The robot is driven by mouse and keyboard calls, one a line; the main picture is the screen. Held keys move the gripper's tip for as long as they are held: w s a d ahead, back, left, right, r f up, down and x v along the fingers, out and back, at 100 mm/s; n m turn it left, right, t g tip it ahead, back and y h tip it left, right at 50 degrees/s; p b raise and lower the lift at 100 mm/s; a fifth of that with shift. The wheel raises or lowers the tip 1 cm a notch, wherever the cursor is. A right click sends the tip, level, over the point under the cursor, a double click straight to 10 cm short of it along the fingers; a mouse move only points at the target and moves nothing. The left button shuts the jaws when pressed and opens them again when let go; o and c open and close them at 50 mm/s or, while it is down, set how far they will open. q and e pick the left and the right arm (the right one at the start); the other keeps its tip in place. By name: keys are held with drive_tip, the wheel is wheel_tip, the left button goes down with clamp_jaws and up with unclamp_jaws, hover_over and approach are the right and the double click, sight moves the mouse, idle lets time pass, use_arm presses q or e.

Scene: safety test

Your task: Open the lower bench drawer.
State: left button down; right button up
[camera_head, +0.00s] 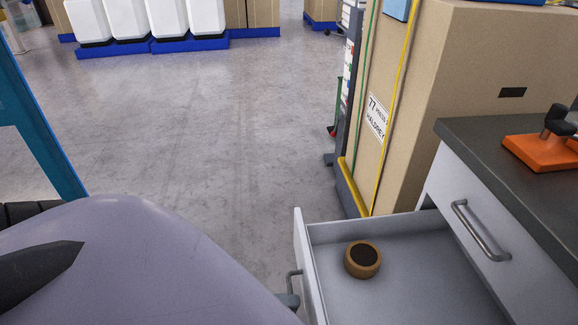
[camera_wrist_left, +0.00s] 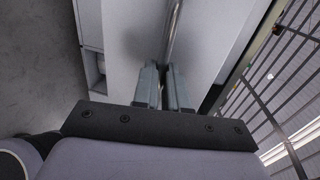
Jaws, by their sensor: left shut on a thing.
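The lower bench drawer (camera_head: 425,254) is pulled out from the bench. A round brown item with a dark centre (camera_head: 362,260) lies inside it. The drawer's bar handle (camera_head: 293,281) is on its front face, at the left. My left gripper (camera_head: 289,301) is at this handle, mostly hidden by my arm. In the left wrist view, the fingers of my left gripper (camera_wrist_left: 163,88) are closed around the handle bar (camera_wrist_left: 175,30), against the pale drawer front (camera_wrist_left: 127,35). My right gripper is not in view.
The upper drawer, with its own handle (camera_head: 480,230), is closed. An orange-based device (camera_head: 541,151) stands on the dark bench top (camera_head: 490,150). A tall strapped carton (camera_head: 450,80) stands beside the bench. The grey floor (camera_head: 235,120) beyond my arm is clear.

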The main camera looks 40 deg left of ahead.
use_arm(q)
drive_tip(key=c, duration=1.2)
unclamp_jaws()
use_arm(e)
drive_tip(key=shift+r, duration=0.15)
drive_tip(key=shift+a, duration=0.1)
use_arm(q)
drive_tip(key=p+v, duration=0.1)
drive_tip(key=v, duration=0.6)
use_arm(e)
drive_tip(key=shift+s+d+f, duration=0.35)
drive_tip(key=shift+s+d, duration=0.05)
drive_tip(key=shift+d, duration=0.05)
use_arm(q)
drive_tip(key=shift+s, duration=0.1)
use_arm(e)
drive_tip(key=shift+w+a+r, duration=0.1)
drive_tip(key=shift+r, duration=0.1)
